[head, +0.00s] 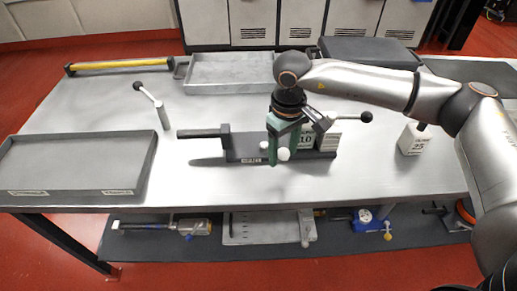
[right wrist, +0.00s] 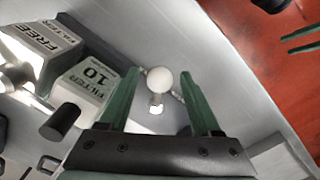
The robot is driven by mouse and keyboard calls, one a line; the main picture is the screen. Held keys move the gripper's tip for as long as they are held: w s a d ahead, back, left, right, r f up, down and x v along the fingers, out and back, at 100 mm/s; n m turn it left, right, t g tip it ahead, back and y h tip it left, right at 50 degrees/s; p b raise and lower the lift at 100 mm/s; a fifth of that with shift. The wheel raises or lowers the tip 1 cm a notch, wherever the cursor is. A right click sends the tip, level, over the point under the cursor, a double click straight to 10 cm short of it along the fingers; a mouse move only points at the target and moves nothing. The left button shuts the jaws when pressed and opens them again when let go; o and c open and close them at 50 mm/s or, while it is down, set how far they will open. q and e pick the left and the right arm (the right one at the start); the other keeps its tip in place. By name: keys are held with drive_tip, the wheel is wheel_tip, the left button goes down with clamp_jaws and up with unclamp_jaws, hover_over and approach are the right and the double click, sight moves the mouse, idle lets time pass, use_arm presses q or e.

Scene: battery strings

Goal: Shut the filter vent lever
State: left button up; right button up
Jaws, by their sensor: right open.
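A white ball knob (right wrist: 159,80) on a short pale stem stands between the fingers of my right gripper (right wrist: 162,115). It looks like the vent lever's end, beside the block marked FILTER 10 (right wrist: 92,83). The gripper is open, with one green finger on each side of the knob and visible gaps. In the head view the right gripper (head: 279,153) points down over the dark fixture (head: 245,148), and the knob (head: 284,155) shows at its fingertips. The rest of the lever is mostly hidden. Two green fingers, apparently my left gripper (right wrist: 302,40), show at the right wrist view's edge.
A dark bar handle (head: 200,132) sticks out left of the fixture, and a black-knobbed lever (head: 366,117) out right. Another black-knobbed lever (head: 155,103) stands left. A grey tray (head: 75,190) lies front left, and a white block (head: 414,139) stands right.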

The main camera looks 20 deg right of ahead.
wheel_tip(320, 180, up, 7)
drive_tip(key=p, duration=0.3)
drive_tip(key=shift+p, duration=0.4)
drive_tip(key=shift+s+f, duration=0.1)
